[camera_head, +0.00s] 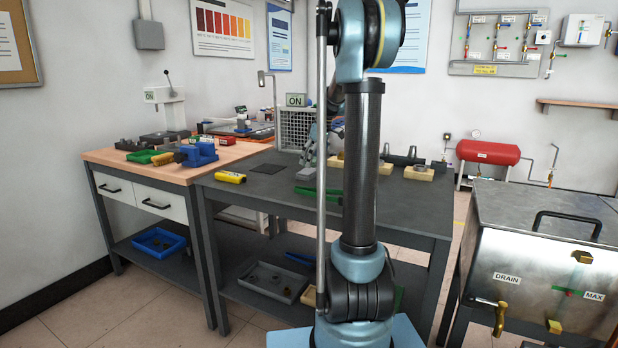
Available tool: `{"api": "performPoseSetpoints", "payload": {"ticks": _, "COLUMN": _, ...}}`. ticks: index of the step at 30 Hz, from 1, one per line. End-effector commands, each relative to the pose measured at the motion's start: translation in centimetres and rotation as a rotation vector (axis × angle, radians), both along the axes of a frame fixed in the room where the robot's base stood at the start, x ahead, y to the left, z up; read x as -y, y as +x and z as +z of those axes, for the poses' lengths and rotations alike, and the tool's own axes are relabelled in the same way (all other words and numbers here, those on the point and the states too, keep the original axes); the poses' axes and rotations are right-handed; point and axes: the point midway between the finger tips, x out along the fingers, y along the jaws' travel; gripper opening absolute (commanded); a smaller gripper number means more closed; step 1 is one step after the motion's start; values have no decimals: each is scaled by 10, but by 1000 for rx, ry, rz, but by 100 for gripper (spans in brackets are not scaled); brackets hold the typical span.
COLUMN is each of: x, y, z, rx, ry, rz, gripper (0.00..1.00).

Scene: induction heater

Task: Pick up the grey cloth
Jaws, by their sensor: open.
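My gripper (309,160) is partly hidden behind my own arm.
A yellow item (230,177) lies left of the grey piece, and a green item (306,191) lies nearer the front. A mesh guard (294,130) stands behind. Wooden blocks (419,173) with fittings are at the right. A steel tank (540,260) stands right of the bench.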

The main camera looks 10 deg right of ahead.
Motion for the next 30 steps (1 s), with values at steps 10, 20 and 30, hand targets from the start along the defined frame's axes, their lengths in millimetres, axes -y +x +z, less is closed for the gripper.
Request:
{"api": "performPoseSetpoints", "payload": {"ticks": 10, "x": -15, "y": 9, "z": -38, "rx": 0, "ry": 0, "rz": 0, "gripper": 100}}
{"api": "performPoseSetpoints", "payload": {"ticks": 20, "x": -15, "y": 10, "z": -43, "rx": 0, "ry": 0, "rz": -1, "gripper": 95}}
{"api": "performPoseSetpoints", "payload": {"ticks": 30, "x": -15, "y": 10, "z": -42, "rx": 0, "ry": 0, "rz": -1, "gripper": 60}}
